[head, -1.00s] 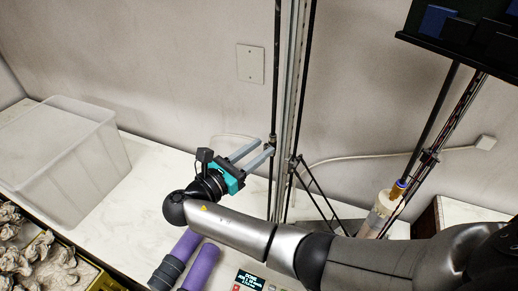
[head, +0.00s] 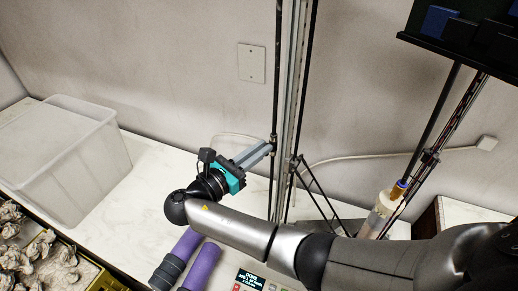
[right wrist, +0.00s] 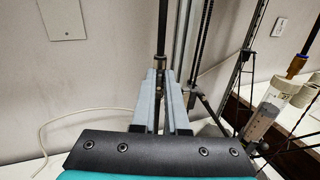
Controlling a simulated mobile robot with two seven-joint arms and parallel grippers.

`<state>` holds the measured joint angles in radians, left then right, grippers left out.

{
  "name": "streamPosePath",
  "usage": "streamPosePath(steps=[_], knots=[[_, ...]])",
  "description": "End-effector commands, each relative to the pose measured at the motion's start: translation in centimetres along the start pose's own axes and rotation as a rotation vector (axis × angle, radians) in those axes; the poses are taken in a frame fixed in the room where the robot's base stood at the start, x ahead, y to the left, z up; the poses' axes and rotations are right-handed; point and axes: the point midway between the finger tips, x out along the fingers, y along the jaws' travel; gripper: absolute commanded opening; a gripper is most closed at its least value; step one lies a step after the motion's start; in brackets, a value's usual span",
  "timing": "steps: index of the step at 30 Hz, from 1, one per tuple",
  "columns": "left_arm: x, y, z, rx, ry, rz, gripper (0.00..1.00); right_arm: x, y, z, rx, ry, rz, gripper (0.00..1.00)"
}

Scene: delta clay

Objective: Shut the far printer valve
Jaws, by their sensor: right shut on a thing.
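My right gripper (head: 268,148) reaches to the dark vertical rod beside the printer's metal column. Its two grey fingers have come together and are shut on a small metal fitting on that rod, which looks like the far printer valve (right wrist: 159,62). In the right wrist view, the fingertips (right wrist: 160,78) lie close on both sides of the rod just below the fitting's top. The fingers hide most of the valve, so I cannot tell how its handle is turned. My left gripper is not in view.
The printer's metal column (head: 288,110) stands just right of the gripper. A clay-filled syringe (head: 382,215) hangs farther right. A translucent bin (head: 75,165) stands at the left, with a tray of clay pieces (head: 35,240) in front. Purple cylinders (head: 200,265) lie below my arm.

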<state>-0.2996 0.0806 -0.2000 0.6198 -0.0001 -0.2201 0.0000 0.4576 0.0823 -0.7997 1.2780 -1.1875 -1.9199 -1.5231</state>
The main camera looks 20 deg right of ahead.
Motion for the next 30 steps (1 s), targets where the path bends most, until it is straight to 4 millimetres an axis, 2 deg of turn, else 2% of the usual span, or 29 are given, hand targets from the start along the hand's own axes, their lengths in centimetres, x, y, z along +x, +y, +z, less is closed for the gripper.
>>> streamPosePath(steps=[8,15,30], knots=[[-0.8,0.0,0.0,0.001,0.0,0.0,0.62,0.1,-0.3,0.1,0.159,-0.002,-0.003,0.0],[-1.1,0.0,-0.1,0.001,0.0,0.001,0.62,0.0,-0.7,0.0,0.38,-0.001,-0.002,0.0],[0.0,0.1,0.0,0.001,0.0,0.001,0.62,0.1,-1.3,-0.6,0.859,-0.004,-0.001,0.0]])
